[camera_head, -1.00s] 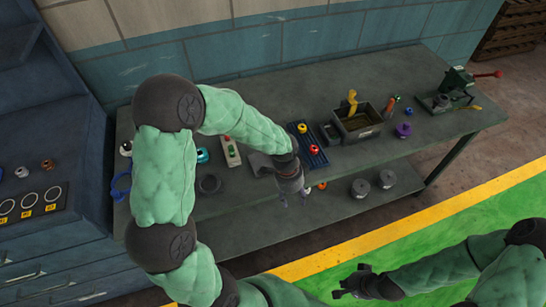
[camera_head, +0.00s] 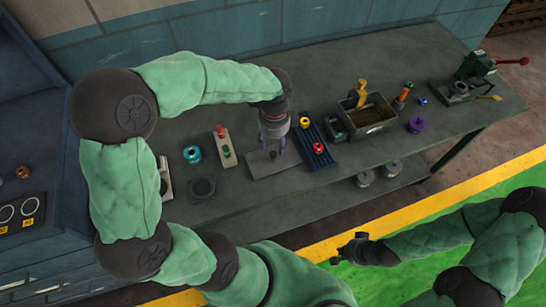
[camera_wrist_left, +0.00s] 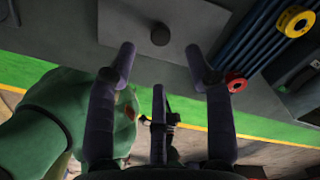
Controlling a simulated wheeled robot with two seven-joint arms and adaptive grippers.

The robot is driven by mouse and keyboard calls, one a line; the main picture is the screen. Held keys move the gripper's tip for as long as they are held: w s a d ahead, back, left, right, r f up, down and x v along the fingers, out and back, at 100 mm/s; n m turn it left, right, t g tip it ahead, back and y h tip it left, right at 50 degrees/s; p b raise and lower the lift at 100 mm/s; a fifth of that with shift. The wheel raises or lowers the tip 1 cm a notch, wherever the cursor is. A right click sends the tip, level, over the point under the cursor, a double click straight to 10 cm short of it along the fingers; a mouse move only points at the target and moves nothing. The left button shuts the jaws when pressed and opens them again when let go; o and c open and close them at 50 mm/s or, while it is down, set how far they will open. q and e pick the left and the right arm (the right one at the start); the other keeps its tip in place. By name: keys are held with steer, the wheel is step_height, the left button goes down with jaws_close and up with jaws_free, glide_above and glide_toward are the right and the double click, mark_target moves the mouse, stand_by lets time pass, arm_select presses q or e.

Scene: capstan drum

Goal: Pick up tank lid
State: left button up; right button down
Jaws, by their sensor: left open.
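The tank lid appears to be the flat grey plate (camera_head: 290,164) with a small round knob, lying on the bench near its front edge. In the left wrist view the plate (camera_wrist_left: 125,22) and its dark knob (camera_wrist_left: 160,34) lie just beyond the fingertips. My left gripper (camera_head: 275,148) points down over the plate, open and empty. In the left wrist view its fingers (camera_wrist_left: 160,50) are spread on either side of the knob, apart from it. My right gripper (camera_head: 345,255) hangs in front of the bench, away from the lid; its jaw opening is unclear.
An open grey tank (camera_head: 348,106) with a yellow-handled item stands right of the lid. A blue ribbed rack (camera_head: 316,150) with yellow and red rings (camera_head: 318,147) lies beside the plate. A control box (camera_head: 226,150) and dark square piece (camera_head: 202,189) lie left.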

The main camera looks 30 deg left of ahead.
mark_target(273, 153)
arm_select(q)
step_height(273, 153, down, 3)
steer(key=shift+r+b, duration=0.15)
steer(key=shift+b, duration=0.15)
steer(key=f, duration=0.1)
steer(key=f+b, duration=0.1)
steer(key=f, duration=0.1)
steer(key=f+b, duration=0.1)
steer(key=f, duration=0.1)
steer(key=shift+w+a, duration=0.15)
steer(key=shift+a, duration=0.1)
steer(key=shift+r, duration=0.1)
steer(key=shift+c, duration=0.3)
jaws_close()
